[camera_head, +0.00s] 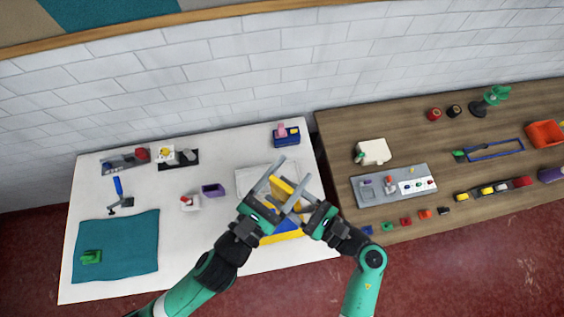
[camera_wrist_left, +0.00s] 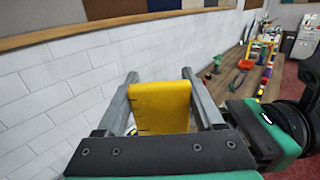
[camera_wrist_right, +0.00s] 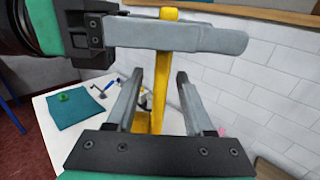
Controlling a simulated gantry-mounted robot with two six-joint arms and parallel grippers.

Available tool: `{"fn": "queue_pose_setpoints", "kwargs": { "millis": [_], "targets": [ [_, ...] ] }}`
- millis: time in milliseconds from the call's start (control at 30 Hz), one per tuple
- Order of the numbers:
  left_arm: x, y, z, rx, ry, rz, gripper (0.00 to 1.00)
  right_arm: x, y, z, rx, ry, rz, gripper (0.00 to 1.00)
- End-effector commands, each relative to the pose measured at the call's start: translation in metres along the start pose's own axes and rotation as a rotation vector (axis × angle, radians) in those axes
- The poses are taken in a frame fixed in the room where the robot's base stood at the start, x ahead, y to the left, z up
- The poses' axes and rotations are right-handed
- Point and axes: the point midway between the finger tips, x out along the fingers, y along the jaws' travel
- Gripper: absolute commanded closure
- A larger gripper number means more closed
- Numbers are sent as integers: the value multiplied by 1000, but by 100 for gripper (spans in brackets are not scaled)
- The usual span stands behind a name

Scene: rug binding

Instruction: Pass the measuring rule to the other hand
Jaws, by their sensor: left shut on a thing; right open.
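The yellow measuring rule (camera_head: 281,187) is held up in the air over the right part of the white table. My left gripper (camera_head: 294,170) is shut on it; in the left wrist view the rule (camera_wrist_left: 160,105) shows its broad face with dark marks between the fingers. My right gripper (camera_head: 293,199) is open. In the right wrist view the rule (camera_wrist_right: 161,88) stands edge-on between the spread right fingers (camera_wrist_right: 156,80), with a gap on each side. The left gripper's fingers (camera_wrist_right: 190,38) cross it above them.
The white table (camera_head: 205,245) carries a teal cloth (camera_head: 117,250), a purple bin (camera_head: 213,190) and a blue box (camera_head: 287,137). A yellow and blue object (camera_head: 282,234) lies below the grippers. The wooden table (camera_head: 335,125) at right holds a grey tray (camera_head: 376,199) and several small parts.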

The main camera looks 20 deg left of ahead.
Motion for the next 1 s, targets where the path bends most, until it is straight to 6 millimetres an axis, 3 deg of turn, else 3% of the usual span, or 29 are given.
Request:
{"fn": "queue_pose_setpoints", "kwargs": {
  "millis": [300, 600, 867, 900, 1000],
  "targets": [
    [0, 0, 0, 0, -1, 0, 100, 4, 0, 0, 0, 0, 1, 48],
    [0, 0, 0, 0, -1, 0, 100, 4, 0, 0, 0, 0, 0, 100],
    [0, 0, 0, 0, -1, 0, 100, 4, 0, 0, 0, 0, 1, 100],
    [0, 0, 1, 0, -1, 0, 24, 4, 0, 0, 0, -1, 0, 100],
    [0, 0, 0, 0, -1, 0, 6, 4, 0, 0, 0, -1, 0, 100]
  ]
}}
